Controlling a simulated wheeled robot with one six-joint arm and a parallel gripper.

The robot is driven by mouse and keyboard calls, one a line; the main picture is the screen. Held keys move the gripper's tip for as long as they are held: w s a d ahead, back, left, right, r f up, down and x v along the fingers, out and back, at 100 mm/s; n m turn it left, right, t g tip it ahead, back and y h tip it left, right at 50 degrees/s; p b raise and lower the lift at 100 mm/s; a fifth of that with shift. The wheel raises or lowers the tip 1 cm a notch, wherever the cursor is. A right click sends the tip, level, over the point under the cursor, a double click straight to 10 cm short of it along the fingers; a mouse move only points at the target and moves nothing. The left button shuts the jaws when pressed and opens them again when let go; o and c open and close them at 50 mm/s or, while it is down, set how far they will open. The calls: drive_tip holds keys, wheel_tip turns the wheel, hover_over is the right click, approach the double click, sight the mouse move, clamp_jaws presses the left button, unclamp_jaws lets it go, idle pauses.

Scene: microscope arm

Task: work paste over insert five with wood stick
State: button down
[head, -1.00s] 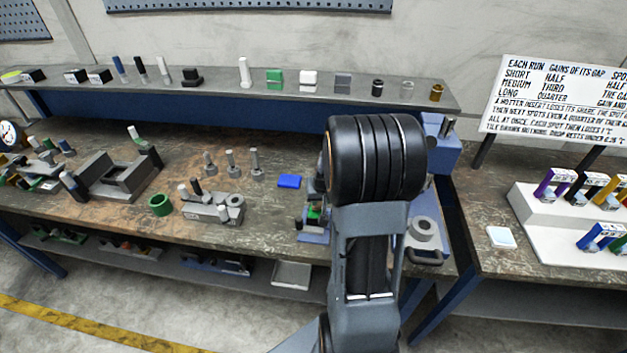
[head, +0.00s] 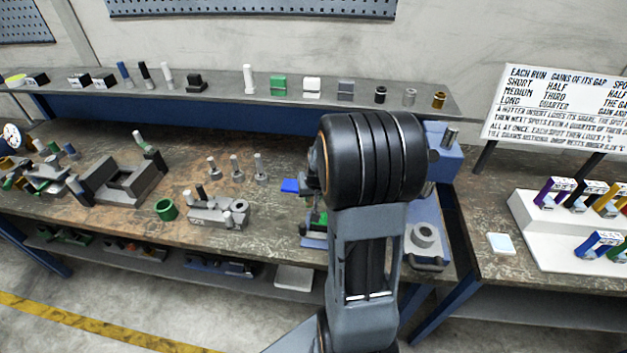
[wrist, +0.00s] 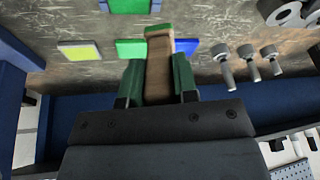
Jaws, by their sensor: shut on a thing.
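In the wrist view my gripper (wrist: 158,82) has its two green fingers shut on a flat brown wood stick (wrist: 159,72). The stick points up in the picture and has a green end. Behind it, a green block in a blue frame (wrist: 130,5) shows at the top edge, apart from the stick in the picture. I cannot tell whether the stick touches anything. No insert can be made out as number five, and no paste can be told for sure. In the head view my black and grey arm hides the gripper and stick.
A blue pad (head: 290,185) lies left of my arm. A yellow pad (wrist: 80,51) and a green pad (wrist: 130,48) show in the wrist view. Several grey pegs (head: 236,168) and a green ring (head: 166,208) stand on the bench. A blue machine (head: 440,150) stands right of my arm.

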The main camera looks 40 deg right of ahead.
drive_tip(key=shift+r+p, duration=1)
drive_tip(key=shift+r, duration=0.85)
